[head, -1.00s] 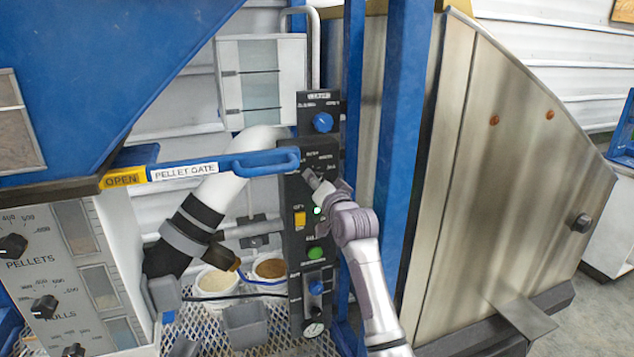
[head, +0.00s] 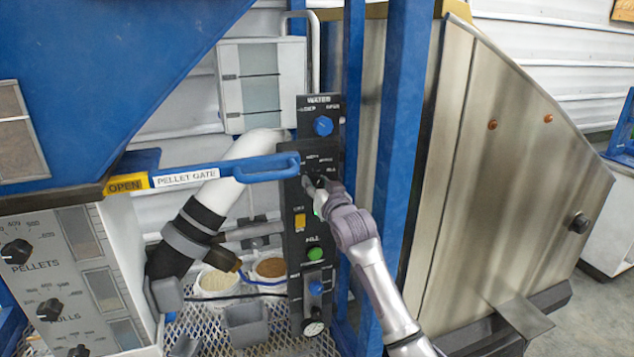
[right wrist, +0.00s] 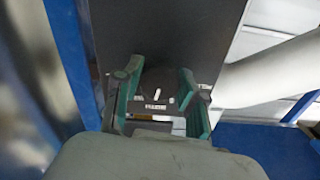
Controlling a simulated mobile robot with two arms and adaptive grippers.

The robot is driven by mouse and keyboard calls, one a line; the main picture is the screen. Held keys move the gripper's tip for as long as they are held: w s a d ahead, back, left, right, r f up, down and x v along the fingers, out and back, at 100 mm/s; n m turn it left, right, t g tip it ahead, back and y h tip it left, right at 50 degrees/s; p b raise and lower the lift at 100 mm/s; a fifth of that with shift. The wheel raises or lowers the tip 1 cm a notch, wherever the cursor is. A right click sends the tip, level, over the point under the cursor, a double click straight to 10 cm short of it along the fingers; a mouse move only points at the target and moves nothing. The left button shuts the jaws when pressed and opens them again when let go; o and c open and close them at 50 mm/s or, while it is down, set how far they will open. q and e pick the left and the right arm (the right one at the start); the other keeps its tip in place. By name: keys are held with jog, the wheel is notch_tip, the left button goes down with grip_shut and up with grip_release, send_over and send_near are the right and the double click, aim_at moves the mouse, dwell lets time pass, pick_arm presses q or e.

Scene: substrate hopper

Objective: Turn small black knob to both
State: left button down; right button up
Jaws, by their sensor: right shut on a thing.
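The black control panel (head: 297,235) stands upright in the middle of the head view. My right gripper (head: 315,184) is at its upper middle, just below a row of small white labels. It is shut on the small black knob, which its fingers mostly cover in the head view. In the right wrist view, the gripper's two green-grey fingers (right wrist: 160,82) reach to the dark panel face. My left gripper is not in view.
Above sits a blue WATER knob (head: 323,126); below are a yellow switch (head: 300,221) and a green button (head: 315,254). The blue pellet gate handle (head: 268,167) juts close to the panel's left. A blue post (head: 397,150) stands right of the panel, near my arm.

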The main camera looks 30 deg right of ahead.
jog(key=shift+n, duration=0.8)
jog(key=o, duration=1.1)
jog(key=shift+o, duration=0.2)
jog(key=v, duration=1.2)
